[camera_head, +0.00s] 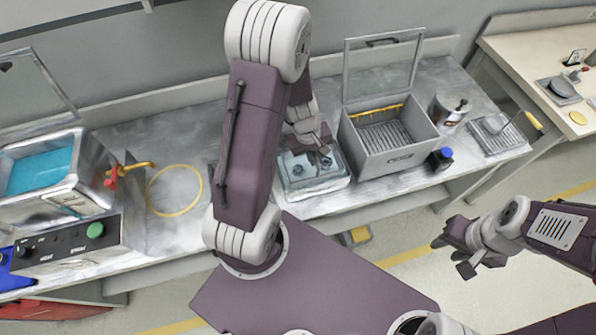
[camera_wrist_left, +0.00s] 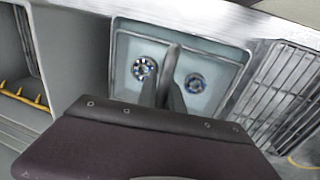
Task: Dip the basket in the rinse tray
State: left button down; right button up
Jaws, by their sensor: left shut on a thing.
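The rinse tray (camera_head: 318,190) is a shallow pale tray on the metal bench, beside the grey lidded box. My left gripper (camera_head: 322,148) reaches down over its middle. The jaws are shut, seemingly on the basket's handle; the gripper (camera_wrist_left: 170,88) hides most of the handle in the left wrist view. The basket is hard to tell apart from the pale blue tray (camera_wrist_left: 122,60). Two round metal parts (camera_wrist_left: 144,69) lie within its outline, one on each side of the gripper. I cannot tell how deep the basket sits. My right gripper (camera_head: 452,254) is open and empty over the floor.
The grey box (camera_head: 398,160) with its lid raised stands right of the tray. Further right are a can (camera_head: 449,112), a small dark-blue jar (camera_head: 441,158) and a drain rack (camera_head: 497,137). A teal-filled bath (camera_head: 40,172) and yellow ring (camera_head: 174,212) are left. A slatted grate (camera_wrist_left: 285,90) adjoins the tray.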

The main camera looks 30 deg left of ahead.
pick_arm(q)
jog(key=shift+r+p, duration=2.35)
jog(key=shift+r, duration=0.5)
notch_tip(320, 180, up, 4)
jog(key=p, duration=0.4)
send_over(314, 168)
jog(key=shift+s, duration=0.1)
